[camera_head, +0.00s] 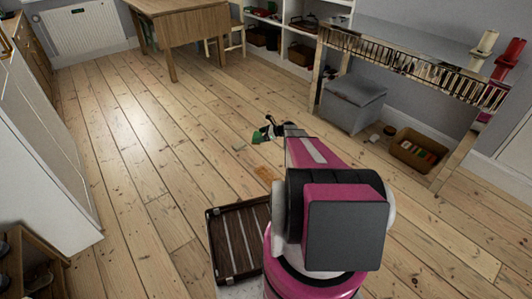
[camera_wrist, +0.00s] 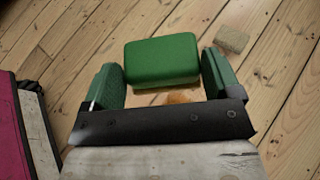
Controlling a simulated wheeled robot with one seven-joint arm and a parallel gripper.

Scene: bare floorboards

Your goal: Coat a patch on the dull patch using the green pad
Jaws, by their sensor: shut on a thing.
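My gripper (camera_wrist: 161,66) is shut on the green pad (camera_wrist: 162,60), a rounded block that shows between its two green-faced fingers in the wrist view. In the head view the gripper (camera_head: 268,132) is beyond my pink arm, with a bit of green (camera_head: 257,137) at its tip. An orange-brown patch (camera_head: 265,173) lies on the floorboards, nearer to me than the gripper in the head view. In the wrist view the patch (camera_wrist: 182,98) shows just below the pad, partly hidden by the gripper. Whether the pad touches the floor cannot be told.
A beige block (camera_wrist: 232,39) lies on the floor near the pad, also visible in the head view (camera_head: 239,147). A dark slatted tray (camera_head: 213,240) is beside my base. A grey box (camera_head: 352,103) and a basket (camera_head: 397,156) stand right. Floor at left centre is clear.

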